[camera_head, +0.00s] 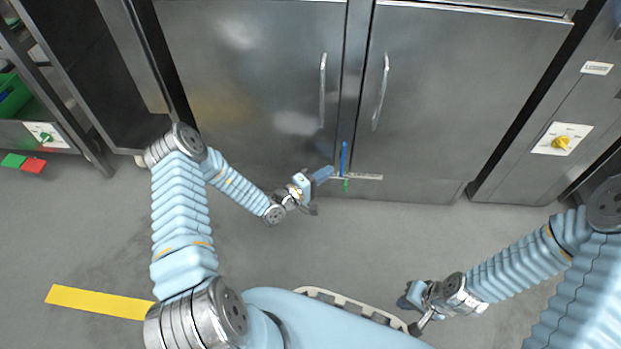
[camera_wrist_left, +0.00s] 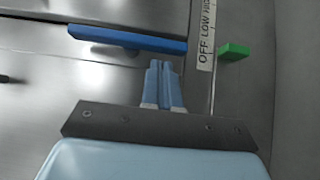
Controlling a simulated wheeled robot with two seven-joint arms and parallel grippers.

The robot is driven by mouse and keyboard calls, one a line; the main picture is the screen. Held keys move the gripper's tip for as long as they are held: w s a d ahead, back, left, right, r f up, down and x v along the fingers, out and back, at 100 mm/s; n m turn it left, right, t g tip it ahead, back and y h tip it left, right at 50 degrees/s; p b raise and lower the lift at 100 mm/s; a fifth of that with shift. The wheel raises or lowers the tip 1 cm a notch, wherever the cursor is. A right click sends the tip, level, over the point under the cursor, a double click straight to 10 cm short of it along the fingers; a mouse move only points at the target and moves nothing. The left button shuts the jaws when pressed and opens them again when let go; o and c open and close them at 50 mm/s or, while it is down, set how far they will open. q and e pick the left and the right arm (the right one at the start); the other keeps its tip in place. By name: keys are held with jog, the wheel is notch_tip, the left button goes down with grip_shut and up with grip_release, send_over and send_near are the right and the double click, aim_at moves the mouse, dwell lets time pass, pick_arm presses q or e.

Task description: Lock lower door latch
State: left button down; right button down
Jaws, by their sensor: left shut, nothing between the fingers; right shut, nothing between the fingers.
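The lower door latch appears to be the blue bar (camera_head: 344,158), which stands upright at the bottom of the seam between two steel doors. In the left wrist view the blue bar (camera_wrist_left: 125,38) lies nearly level across the picture, just beyond the fingertips. My left gripper (camera_head: 328,172) is shut and empty, close beside the bar's lower end; its fingers (camera_wrist_left: 160,66) point at the bar near its right end. Whether they touch it cannot be told. My right gripper (camera_head: 404,301) is shut and empty, low over the floor, away from the doors.
Two upright handles are on the left door (camera_head: 245,90) and right door (camera_head: 450,110), both seemingly closed. A yellow knob (camera_head: 561,143) is at right. Floor before the doors is clear.

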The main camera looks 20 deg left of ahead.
pick_arm(q)
jog(key=shift+w+d, duration=0.2)
jog(key=shift+d, duration=0.45)
